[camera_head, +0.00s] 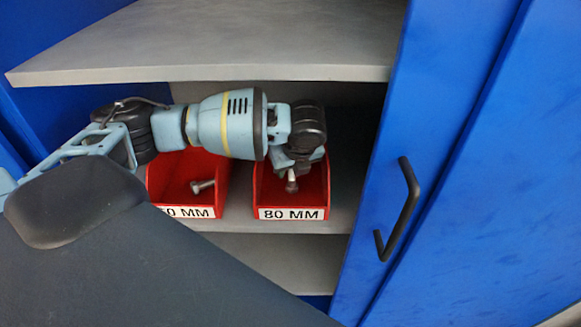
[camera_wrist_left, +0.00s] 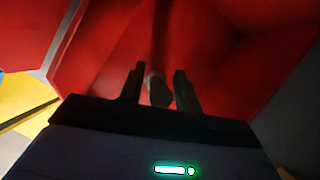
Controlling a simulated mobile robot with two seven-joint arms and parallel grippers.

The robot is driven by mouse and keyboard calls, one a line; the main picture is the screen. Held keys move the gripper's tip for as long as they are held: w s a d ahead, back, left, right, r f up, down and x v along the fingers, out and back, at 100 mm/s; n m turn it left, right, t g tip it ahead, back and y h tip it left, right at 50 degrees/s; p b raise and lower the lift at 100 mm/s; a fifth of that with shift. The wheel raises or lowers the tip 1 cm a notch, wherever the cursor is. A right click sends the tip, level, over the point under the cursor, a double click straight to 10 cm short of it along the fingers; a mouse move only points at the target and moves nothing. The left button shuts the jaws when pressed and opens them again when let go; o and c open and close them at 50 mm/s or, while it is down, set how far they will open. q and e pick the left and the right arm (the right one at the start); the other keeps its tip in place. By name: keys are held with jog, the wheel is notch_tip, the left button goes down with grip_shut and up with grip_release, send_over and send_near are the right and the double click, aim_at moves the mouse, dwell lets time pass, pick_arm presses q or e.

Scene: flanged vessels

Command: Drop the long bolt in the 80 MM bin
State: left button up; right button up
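The 80 MM bin (camera_head: 318,187) is a red open bin with a white label on the middle shelf of the blue cabinet. My left gripper (camera_head: 287,168) is low inside its mouth. A grey bolt (camera_head: 291,185) shows just under the gripper, inside the bin walls. In the left wrist view the bolt (camera_wrist_left: 159,92) shows between the two dark fingers (camera_wrist_left: 157,80), with the red bin (camera_wrist_left: 225,60) around them. The fingers stand apart, but whether they touch the bolt is unclear. Most of the bolt's length is hidden. My right gripper is not in view.
A second red bin (camera_head: 160,178), its label partly covered, stands to the left with a bolt (camera_head: 203,186) lying in it. A grey shelf (camera_head: 220,45) lies close above my arm. A blue door (camera_head: 440,200) with a black handle (camera_head: 405,210) is at right.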

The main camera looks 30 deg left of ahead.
pick_arm(q)
jog(key=shift+o, duration=0.4)
jog(key=shift+r, duration=0.1)
jog(key=shift+r, duration=0.2)
jog(key=v, duration=0.3)
jog(key=shift+r, duration=0.45)
jog(key=s+d, duration=0.7)
jog(key=d, duration=0.2)
jog(key=shift+d, duration=0.35)
jog(key=shift+d+f, duration=0.1)
jog(key=shift+f, duration=0.05)
